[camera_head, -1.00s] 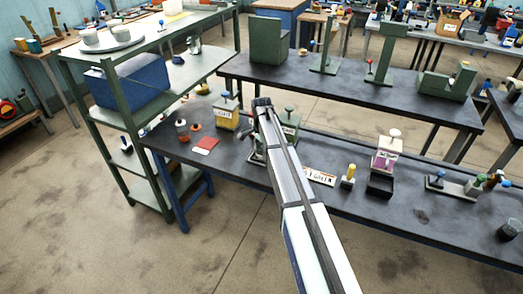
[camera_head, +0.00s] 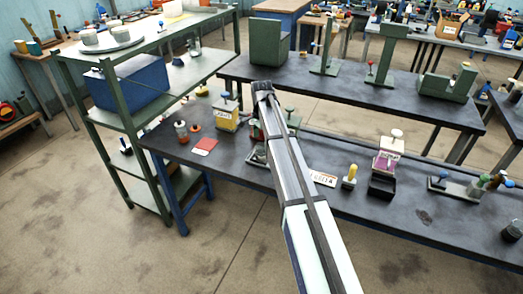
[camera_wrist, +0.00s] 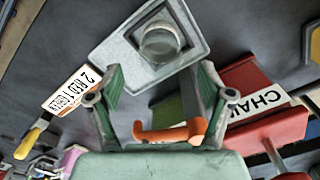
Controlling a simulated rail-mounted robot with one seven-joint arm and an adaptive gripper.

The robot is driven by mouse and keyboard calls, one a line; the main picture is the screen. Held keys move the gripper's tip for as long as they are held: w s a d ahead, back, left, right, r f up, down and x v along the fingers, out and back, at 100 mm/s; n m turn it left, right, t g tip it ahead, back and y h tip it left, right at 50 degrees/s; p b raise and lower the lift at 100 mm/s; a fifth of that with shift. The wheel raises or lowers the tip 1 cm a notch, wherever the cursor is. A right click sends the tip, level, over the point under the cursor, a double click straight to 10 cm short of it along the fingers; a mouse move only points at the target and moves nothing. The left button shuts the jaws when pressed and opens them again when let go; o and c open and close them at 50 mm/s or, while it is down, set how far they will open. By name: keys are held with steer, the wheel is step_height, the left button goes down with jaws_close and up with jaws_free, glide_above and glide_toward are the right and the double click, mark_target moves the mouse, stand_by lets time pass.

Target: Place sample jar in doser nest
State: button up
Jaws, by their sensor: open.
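In the wrist view my gripper (camera_wrist: 161,72) is open, with its green fingers spread apart. Just beyond the fingertips is a pale grey metal plate (camera_wrist: 117,42). A round, clear glass-like piece (camera_wrist: 160,42) sits on it, seen from above. It looks like the sample jar standing in the nest, but I cannot tell jar from nest ring for certain. No finger visibly touches it. In the head view the plate (camera_head: 256,157) shows at the left of my arm, which hides much of the green doser (camera_head: 290,122). My gripper is not clearly visible there.
An orange handle-like bar (camera_wrist: 170,133) shows close to my gripper. A red block with a lettered label (camera_wrist: 265,105) is at its right. On the bench stand a yellow container (camera_head: 226,118), a red card (camera_head: 204,146), a label plate (camera_head: 322,178) and a pink-and-white device (camera_head: 387,152).

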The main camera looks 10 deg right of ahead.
mark_target(261, 146)
step_height(261, 146, up, 6)
steer(key=shift+f+b, duration=0.1)
steer(key=shift+b, duration=0.55)
steer(key=shift+f, duration=0.1)
